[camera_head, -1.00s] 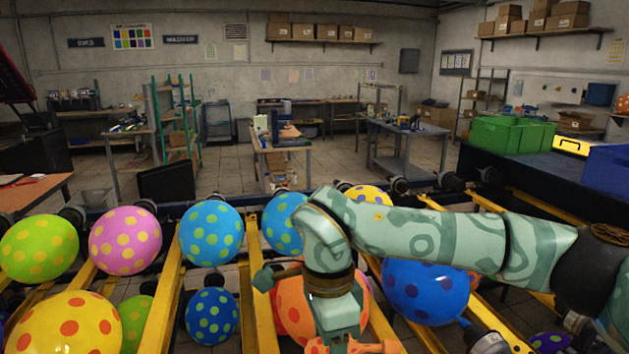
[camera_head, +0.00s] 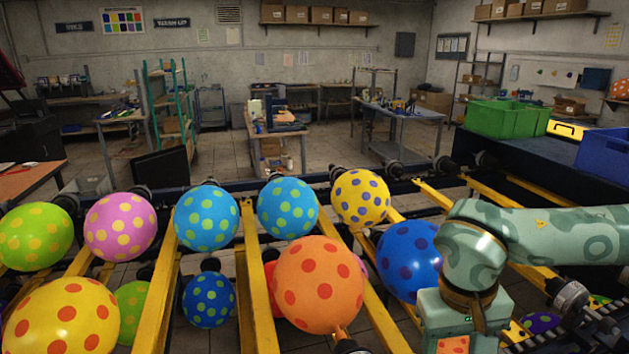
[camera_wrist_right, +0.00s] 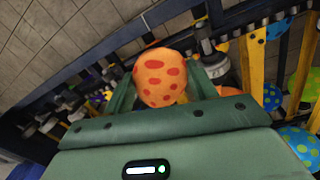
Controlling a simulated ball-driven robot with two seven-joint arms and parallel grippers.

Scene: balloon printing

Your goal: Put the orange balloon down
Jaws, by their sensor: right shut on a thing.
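In the right wrist view an orange balloon (camera_wrist_right: 160,78) with red spots sits between the two fingers of my right gripper (camera_wrist_right: 160,85), which is shut on it. My left gripper is out of view.
Yellow rails (camera_head: 257,285) run between rows of spotted balloons. A blue balloon (camera_head: 408,260) is close to my right arm, a yellow balloon (camera_head: 360,198) farther back. Green bins (camera_head: 505,117) and a blue bin (camera_head: 604,155) stand on the dark bench at right.

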